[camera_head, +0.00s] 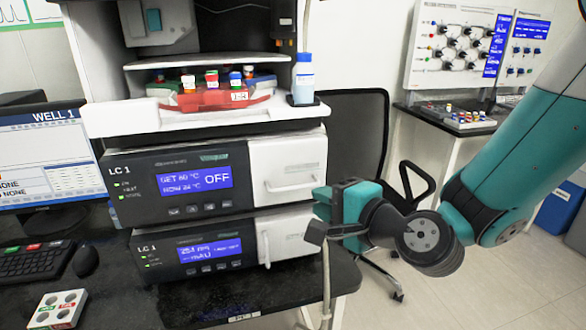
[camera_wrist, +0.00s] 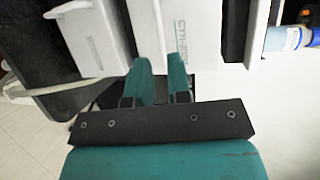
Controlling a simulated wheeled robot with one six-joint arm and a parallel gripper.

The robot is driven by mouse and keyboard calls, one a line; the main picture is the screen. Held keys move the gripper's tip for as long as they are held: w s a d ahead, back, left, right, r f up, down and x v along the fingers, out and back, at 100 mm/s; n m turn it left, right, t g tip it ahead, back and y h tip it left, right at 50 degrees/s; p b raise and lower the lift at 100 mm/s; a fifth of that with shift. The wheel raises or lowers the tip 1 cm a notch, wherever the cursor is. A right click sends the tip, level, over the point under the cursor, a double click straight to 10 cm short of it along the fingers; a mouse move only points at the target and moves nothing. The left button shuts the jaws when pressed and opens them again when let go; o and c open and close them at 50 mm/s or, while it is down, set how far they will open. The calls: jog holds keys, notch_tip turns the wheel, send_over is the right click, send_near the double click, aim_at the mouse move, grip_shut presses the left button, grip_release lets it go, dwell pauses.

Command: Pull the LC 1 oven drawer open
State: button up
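The LC 1 oven (camera_head: 170,185) is the upper black unit in the head view. Its display shows a set and a current temperature, with OFF beside it. Its white drawer front (camera_head: 288,165) with a low bar handle looks closed. The drawer front (camera_wrist: 190,30) also shows in the wrist view, with its handle (camera_wrist: 157,22) running down toward my fingertips. My gripper (camera_wrist: 160,62) has its two teal fingers apart, with the handle's end at the gap between them. Contact cannot be told. In the head view my gripper (camera_head: 322,202) is just right of the drawer front.
Another LC 1 unit (camera_head: 190,250) with a white handled front sits directly below. Above stand a tray of colored-cap vials (camera_head: 215,97) and a blue-capped bottle (camera_head: 303,78). A black chair (camera_head: 355,130) is behind my gripper. Floor (camera_head: 500,275) at right is clear.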

aim_at(293, 188)
jog(key=p+x, duration=0.6)
jog(key=x, duration=0.2)
jog(key=shift+w+r, duration=0.1)
jog(key=shift+w+a+f, duration=0.25)
jog(key=shift+w+f, duration=0.05)
jog(key=shift+w, duration=0.15)
grip_shut()
